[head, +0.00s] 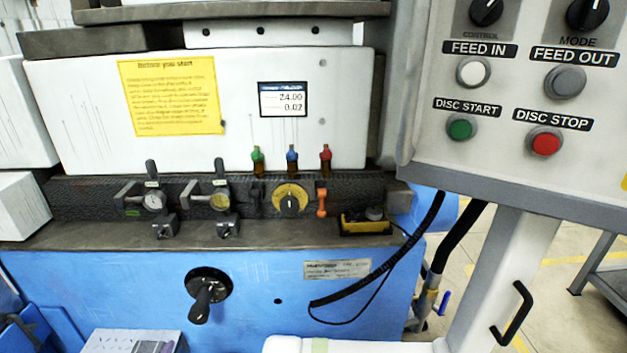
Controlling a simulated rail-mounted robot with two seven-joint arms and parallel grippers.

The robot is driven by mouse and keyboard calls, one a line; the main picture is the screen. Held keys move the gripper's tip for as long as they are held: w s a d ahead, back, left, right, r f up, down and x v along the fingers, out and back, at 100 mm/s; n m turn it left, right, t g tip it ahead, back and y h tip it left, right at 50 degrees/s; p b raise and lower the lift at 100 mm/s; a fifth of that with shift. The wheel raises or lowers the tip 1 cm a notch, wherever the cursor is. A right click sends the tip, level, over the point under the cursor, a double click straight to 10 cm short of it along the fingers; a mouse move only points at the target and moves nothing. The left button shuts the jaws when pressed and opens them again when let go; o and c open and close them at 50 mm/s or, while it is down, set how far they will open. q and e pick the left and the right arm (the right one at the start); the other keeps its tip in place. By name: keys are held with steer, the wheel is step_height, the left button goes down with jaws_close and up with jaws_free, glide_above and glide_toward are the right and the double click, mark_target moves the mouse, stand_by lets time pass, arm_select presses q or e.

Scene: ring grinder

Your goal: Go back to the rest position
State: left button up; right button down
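Neither of my grippers shows in the head view. The ring grinder has a white upper housing (270,120) and a blue lower body (120,285). A grey control panel (440,150) hangs at the upper right. It carries a white feed in button (474,72), a grey feed out button (565,81), a green disc start button (460,129) and a red disc stop button (545,142). Two black knobs sit above them. A small display (283,99) on the housing reads 24.00 and 0.02.
A dark strip (105,205) carries gauges, levers and green, blue and red-topped fittings. A black crank handle (203,302) juts from the blue front. A black cable (385,262) loops below the strip. A white post (500,255) supports the panel. Floor (560,270) shows at right.

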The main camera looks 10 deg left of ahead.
arm_select(q)
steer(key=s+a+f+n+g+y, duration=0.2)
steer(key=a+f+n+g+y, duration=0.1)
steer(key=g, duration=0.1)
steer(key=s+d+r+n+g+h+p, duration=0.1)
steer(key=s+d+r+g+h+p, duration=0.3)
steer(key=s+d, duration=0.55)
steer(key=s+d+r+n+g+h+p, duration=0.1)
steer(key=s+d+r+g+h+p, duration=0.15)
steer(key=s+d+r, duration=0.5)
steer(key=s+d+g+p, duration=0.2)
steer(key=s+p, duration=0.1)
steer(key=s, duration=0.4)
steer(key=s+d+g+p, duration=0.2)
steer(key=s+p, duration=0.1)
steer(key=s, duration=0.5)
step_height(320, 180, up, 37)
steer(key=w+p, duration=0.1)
steer(key=p, duration=3.6)
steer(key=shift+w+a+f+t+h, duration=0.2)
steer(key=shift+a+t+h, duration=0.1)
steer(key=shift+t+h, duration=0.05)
